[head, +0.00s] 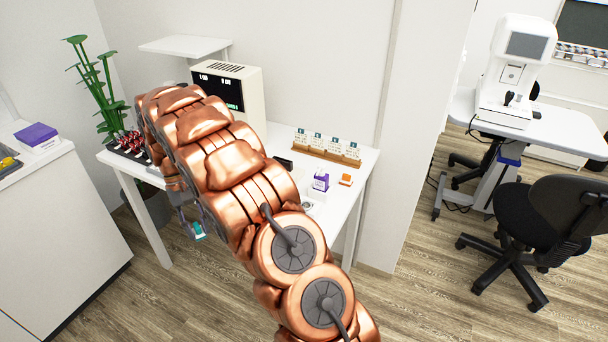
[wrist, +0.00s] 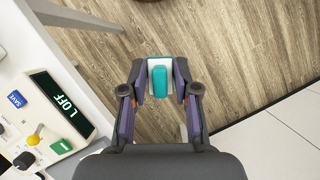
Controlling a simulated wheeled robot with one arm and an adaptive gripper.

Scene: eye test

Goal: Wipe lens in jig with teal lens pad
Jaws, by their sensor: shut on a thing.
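My gripper (wrist: 160,72) is shut on the teal lens pad (wrist: 159,84), which has a white backing between the two fingers. In the head view my gripper (head: 192,226) and the teal pad (head: 199,231) show low beside my arm, off the front edge of the white table (head: 362,168). In the wrist view only wood floor lies behind the pad, so it is clear of the table. A small round item (head: 307,205) lies near the table's front edge, partly beside my arm; I cannot tell whether it is the lens in its jig.
A cream instrument with a dark screen (head: 220,92) stands on the table behind my arm. A purple-and-white box (head: 320,181), an orange item (head: 346,180) and a wooden card rack (head: 326,149) stand at right. A panel reading "L OFF" (wrist: 58,106) is left in the wrist view.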

